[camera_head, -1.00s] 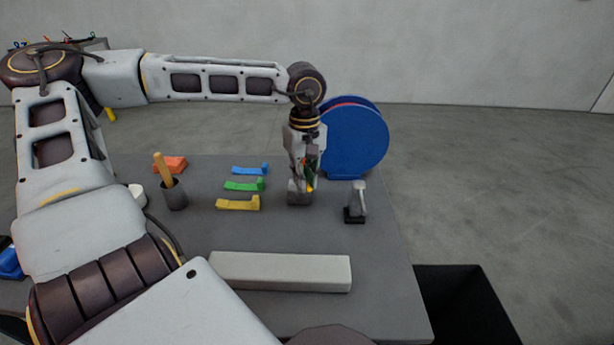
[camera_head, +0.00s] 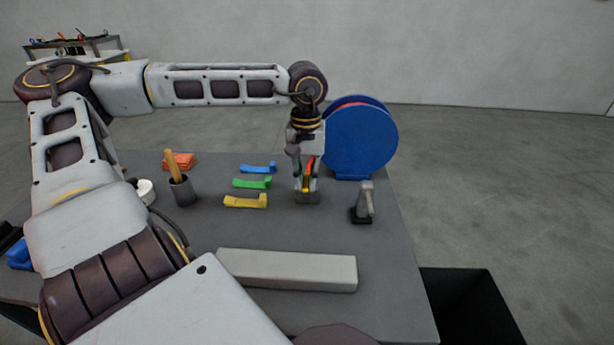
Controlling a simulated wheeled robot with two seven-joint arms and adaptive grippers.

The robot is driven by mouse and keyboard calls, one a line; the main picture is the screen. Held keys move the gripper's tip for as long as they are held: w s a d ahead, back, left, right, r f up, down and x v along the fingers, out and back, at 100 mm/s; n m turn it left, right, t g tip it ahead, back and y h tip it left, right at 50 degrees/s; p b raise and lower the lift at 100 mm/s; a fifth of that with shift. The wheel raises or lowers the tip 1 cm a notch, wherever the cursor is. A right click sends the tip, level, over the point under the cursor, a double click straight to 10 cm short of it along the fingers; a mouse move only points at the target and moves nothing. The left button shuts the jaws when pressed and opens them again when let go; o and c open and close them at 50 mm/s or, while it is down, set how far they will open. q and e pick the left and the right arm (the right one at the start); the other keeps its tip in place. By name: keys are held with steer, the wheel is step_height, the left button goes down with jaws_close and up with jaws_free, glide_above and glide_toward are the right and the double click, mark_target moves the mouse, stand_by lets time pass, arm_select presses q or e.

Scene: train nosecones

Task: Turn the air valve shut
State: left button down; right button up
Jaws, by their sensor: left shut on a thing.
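My left gripper (camera_head: 306,187) points straight down at the back middle of the table (camera_head: 390,270). It is shut on the air valve's small red-orange and yellow handle (camera_head: 309,168), part of which shows between the fingers. The valve's dark grey block-like base (camera_head: 308,198) stands on the table right under the fingertips. The fingers hide much of the valve, so I cannot tell the handle's exact angle. My right gripper is not in view.
A blue reel (camera_head: 362,140) stands close behind and right of the gripper. A grey lever on a black base (camera_head: 364,204) is to the right. Blue (camera_head: 258,168), green (camera_head: 252,183) and yellow (camera_head: 246,201) pieces lie left. A long grey bar (camera_head: 287,270) lies in front.

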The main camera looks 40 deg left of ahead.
mark_target(306, 183)
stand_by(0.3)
arm_select(q)
steer(key=c, duration=1.4)
jaws_free()
steer(key=shift+c, duration=0.2)
step_height(306, 183, up, 12)
